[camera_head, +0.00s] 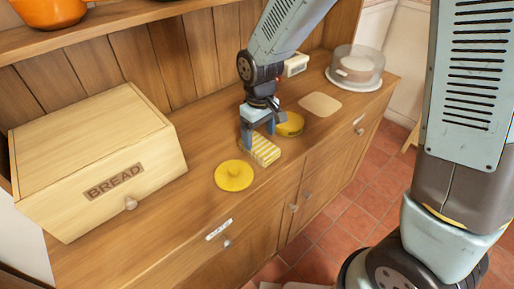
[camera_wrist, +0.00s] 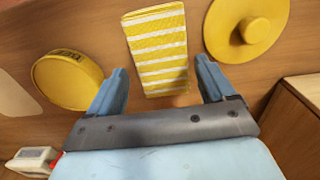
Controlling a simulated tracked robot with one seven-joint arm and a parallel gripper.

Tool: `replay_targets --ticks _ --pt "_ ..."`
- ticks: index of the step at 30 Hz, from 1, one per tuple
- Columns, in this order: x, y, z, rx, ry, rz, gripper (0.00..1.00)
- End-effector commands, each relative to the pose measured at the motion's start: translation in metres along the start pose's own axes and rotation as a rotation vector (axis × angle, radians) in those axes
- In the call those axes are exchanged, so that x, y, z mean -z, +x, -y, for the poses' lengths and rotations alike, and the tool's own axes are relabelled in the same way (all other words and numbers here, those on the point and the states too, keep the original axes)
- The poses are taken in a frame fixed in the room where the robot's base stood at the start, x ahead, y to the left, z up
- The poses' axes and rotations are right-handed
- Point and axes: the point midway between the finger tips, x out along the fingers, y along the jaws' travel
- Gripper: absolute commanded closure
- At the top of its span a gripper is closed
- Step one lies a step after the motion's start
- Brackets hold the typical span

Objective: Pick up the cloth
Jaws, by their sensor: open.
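The cloth (camera_head: 264,151) is a small yellow-and-white striped rectangle lying flat on the wooden counter. It also shows in the wrist view (camera_wrist: 158,50), at the top centre. My gripper (camera_head: 258,140) is above the cloth in the head view and hides part of it. In the wrist view my gripper (camera_wrist: 158,85) is open, with one blue finger on each side of the cloth's lower end. Nothing is held between the fingers. I cannot tell exactly how far the fingertips are above the counter.
A yellow lid with a knob (camera_head: 234,175) lies close to the cloth on one side, and a round yellow container (camera_head: 290,124) on the other. A wooden bread box (camera_head: 95,160) stands left. A beige board (camera_head: 320,104) and covered cake dish (camera_head: 355,68) are farther right.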

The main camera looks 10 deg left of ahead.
Motion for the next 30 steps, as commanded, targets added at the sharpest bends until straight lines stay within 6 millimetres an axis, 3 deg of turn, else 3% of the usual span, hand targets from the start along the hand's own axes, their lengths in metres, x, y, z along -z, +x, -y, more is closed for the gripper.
replay_targets --ticks 7,17,30 --pt "-0.001 0.032 0.002 0.002 0.000 0.003 0.17" --pt "-0.001 0.038 0.002 0.001 0.001 0.000 0.17" --pt "-0.001 0.038 0.002 0.002 0.001 0.000 0.56"
